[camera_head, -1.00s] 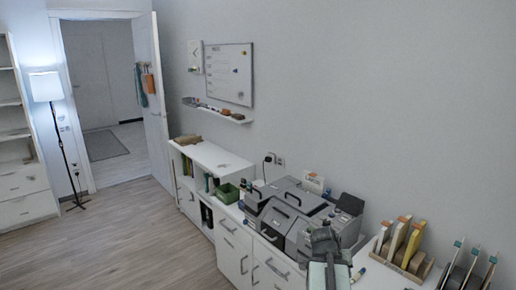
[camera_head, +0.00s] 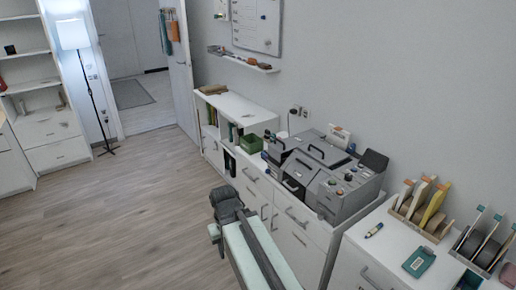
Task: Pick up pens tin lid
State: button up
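I cannot make out for certain which thing is the pens tin lid. A flat teal piece with a pale label (camera_head: 419,262) lies on the white cabinet top at the lower right; I cannot tell if it is the lid. A small pen-like item (camera_head: 373,230) lies to its left. My pale green and dark grey arm reaches up from the bottom edge, left of the white cabinets, with a dark joint at its top. No fingertips show, so my gripper is not visible. The arm appears apart from the teal piece.
A grey machine (camera_head: 345,192) with raised parts stands on the white cabinets. Wooden racks (camera_head: 419,227) with upright coloured items stand at the right. A green box (camera_head: 251,143) sits further back. A floor lamp (camera_head: 74,32) stands far left. The wooden floor (camera_head: 130,220) at left is clear.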

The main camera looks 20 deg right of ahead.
aim_at(418, 262)
jog(key=z, duration=1.85)
jog(key=k, duration=0.7)
jog(key=z, duration=0.25)
jog(key=i, duration=1.1)
jog(key=z, duration=0.05)
